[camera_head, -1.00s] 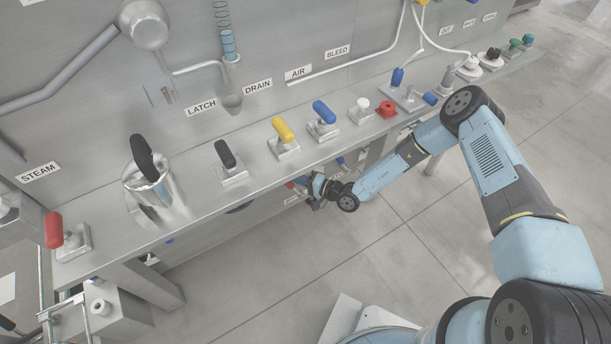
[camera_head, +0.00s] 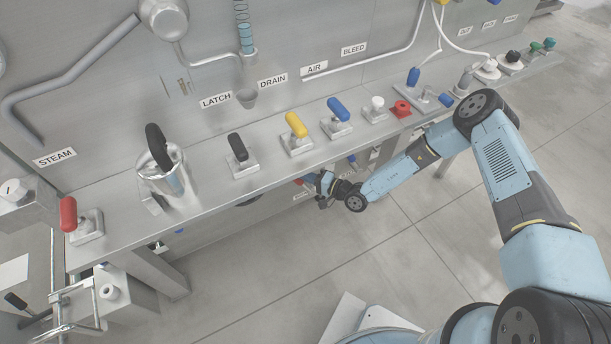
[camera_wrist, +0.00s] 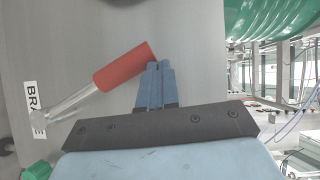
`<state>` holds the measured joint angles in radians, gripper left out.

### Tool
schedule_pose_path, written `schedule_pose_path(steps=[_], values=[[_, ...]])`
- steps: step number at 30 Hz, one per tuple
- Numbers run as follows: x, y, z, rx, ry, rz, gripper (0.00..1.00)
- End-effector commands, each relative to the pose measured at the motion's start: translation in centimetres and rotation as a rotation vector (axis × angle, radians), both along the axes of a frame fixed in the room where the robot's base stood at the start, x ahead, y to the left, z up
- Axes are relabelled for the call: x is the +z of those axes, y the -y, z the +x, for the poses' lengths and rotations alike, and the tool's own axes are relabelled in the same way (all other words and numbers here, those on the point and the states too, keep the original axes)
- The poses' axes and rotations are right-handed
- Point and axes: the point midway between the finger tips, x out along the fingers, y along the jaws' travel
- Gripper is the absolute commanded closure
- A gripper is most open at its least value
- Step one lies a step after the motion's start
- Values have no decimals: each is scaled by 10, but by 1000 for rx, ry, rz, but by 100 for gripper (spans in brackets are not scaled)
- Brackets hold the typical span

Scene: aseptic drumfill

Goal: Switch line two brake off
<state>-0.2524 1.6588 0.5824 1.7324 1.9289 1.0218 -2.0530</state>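In the wrist view a lever with a red grip (camera_wrist: 125,67) and metal stem stands out from a grey panel.
The steel bench (camera_head: 212,187) above carries black, yellow (camera_head: 296,124) and blue (camera_head: 339,109) levers, a metal jug (camera_head: 163,177) and a red lever (camera_head: 69,213) at left. A green part (camera_wrist: 38,171) shows low in the wrist view. Floor before the bench is clear.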

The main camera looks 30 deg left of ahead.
Motion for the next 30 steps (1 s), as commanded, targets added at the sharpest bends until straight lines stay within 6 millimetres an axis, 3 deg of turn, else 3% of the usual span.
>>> schedule_pose_path(steps=[6,18,24,30], values=[[14,24,18,-7,0,2,100],[31,98,18,-8,1,2,100],[35,116,17,-7,2,2,100],[36,119,16,-5,2,2,100]])
